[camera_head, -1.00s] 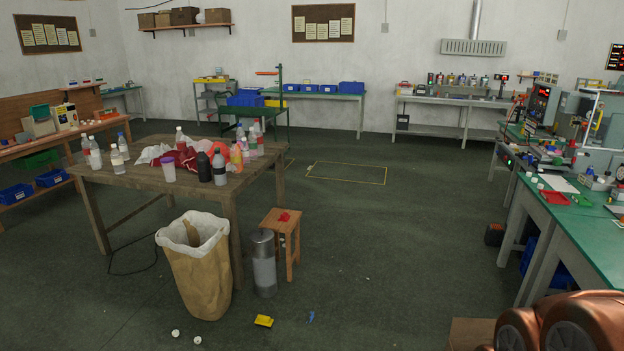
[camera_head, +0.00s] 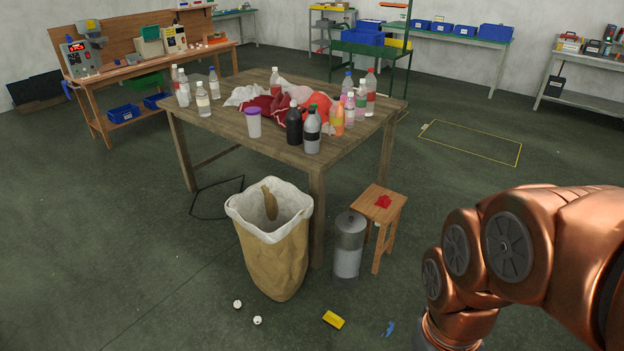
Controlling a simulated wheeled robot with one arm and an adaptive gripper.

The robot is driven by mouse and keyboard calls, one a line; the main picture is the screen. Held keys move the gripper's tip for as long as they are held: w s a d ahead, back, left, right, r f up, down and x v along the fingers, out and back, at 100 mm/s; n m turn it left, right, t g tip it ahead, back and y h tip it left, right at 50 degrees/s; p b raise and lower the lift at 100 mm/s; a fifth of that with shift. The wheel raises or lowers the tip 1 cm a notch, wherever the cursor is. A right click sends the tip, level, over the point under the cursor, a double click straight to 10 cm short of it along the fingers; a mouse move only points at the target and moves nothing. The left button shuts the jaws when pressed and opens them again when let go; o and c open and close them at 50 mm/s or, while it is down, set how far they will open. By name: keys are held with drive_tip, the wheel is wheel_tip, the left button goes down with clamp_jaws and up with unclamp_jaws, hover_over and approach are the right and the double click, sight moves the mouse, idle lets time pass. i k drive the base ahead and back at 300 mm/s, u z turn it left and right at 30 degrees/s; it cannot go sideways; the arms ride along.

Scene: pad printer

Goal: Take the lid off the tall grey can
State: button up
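The tall grey can (camera_head: 347,259) stands upright on the floor, beside the table's front right leg and left of a small wooden stool. Its darker grey lid (camera_head: 350,221) sits on top, with a small knob or handle that is hard to make out. My copper-coloured arm reaches in from the right edge, and its lower end runs out of the bottom of the picture. My gripper is not in the picture.
A lined waste bag (camera_head: 277,258) stands left of the can. The wooden table (camera_head: 220,128) holds several bottles. A yellow block (camera_head: 333,319), a blue scrap (camera_head: 390,328) and white balls (camera_head: 257,320) lie on the floor in front.

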sight(349, 222)
drive_tip(key=u, duration=0.4)
drive_tip(key=i, duration=1.8)
drive_tip(key=u, duration=0.35)
